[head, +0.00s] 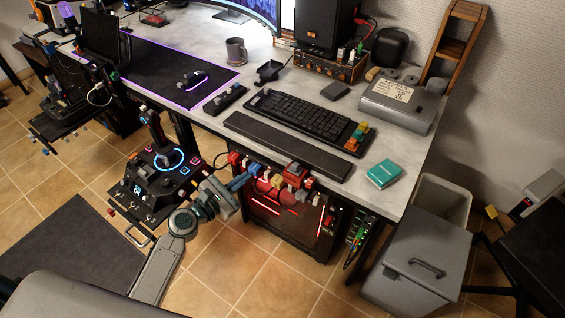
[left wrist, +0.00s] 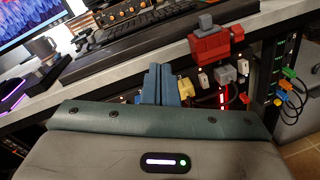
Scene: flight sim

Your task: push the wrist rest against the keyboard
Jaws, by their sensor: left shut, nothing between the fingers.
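The wrist rest (head: 288,145) is a long dark bar lying on the desk near its front edge. The black keyboard (head: 300,115), with several coloured keys at its right end, lies behind it. A narrow pale strip of desk shows between them. In the left wrist view the wrist rest (left wrist: 125,48) crosses the upper part, with the keyboard (left wrist: 120,24) beyond it. My left gripper (head: 254,171) has blue fingers, shut and empty, in front of the desk's front edge and apart from the wrist rest. Its fingers (left wrist: 161,72) also show in the left wrist view. My right gripper is not in view.
Red and white blocks (head: 295,171) hang at the desk front near my left gripper. A teal box (head: 384,174) lies right of the wrist rest, and a small black controller (head: 225,99) lies left. A joystick panel (head: 157,175) stands left of my arm.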

